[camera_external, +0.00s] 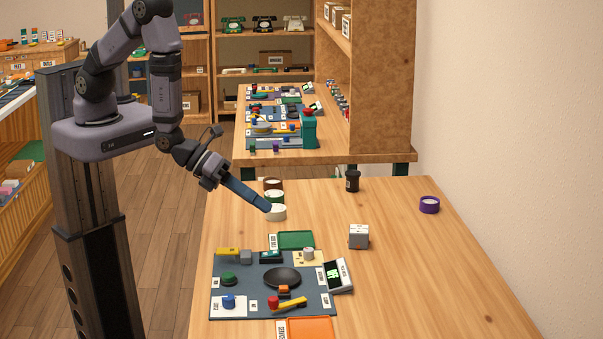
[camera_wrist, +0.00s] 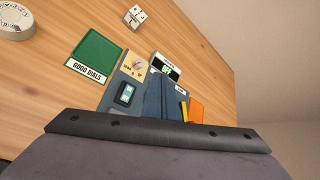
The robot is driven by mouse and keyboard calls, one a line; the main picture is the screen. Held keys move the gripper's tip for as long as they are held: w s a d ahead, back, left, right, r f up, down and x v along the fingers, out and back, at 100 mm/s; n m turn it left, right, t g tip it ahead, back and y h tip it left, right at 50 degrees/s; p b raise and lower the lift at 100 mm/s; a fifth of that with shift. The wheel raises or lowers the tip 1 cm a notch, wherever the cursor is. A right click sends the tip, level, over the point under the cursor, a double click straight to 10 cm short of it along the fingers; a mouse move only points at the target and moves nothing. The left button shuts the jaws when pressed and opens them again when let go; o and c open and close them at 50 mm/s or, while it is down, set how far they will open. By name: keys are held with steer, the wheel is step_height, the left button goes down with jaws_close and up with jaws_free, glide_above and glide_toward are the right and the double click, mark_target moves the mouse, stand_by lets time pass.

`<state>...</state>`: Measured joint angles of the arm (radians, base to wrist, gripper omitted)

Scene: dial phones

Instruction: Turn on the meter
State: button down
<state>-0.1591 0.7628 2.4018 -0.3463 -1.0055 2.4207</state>
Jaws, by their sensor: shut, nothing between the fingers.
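A white-framed device with a lit green screen (camera_external: 339,275) stands tilted at the right edge of the dark blue work mat (camera_external: 235,302). It also shows in the wrist view (camera_wrist: 166,66). A small dark box with a pale teal window (camera_external: 270,256) sits at the mat's back edge and shows in the wrist view (camera_wrist: 125,94). I cannot read which one is the meter. My gripper (camera_external: 267,208) has its long blue fingers shut and empty, pointing down and right above the table, behind the mat. In the wrist view its fingers (camera_wrist: 167,98) cover part of the mat.
Round dials (camera_external: 276,212) stand near my fingertips in the outside view. A green tray (camera_external: 297,240) marked "GOOD DIALS" lies behind the mat, an orange tray (camera_external: 311,329) in front. A grey-white cube (camera_external: 359,236) and purple ring (camera_external: 429,205) stand right. The table's right side is mostly clear.

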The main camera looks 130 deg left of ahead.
mark_target(267, 253)
steer(key=shift+f, duration=0.1)
steer(key=f+b, duration=0.5)
steer(key=w+a+f+b, duration=0.1)
steer(key=f+b, duration=0.1)
steer(key=f, duration=0.1)
steer(key=shift+a+f+b, duration=0.1)
steer(key=shift+f+b, duration=0.15)
steer(key=shift+b, duration=0.1)
steer(key=shift+w+f, duration=0.1)
steer(key=shift+f, duration=0.05)
stand_by(1.8)
steer(key=shift+f, duration=0.3)
steer(key=shift+w+a+f+b, duration=0.1)
steer(key=shift+f+b, duration=0.25)
steer(key=shift+b, duration=0.2)
stand_by(0.6)
steer(key=shift+r, duration=0.25)
steer(key=shift+r+p, duration=0.6)
steer(key=shift+p, duration=0.2)
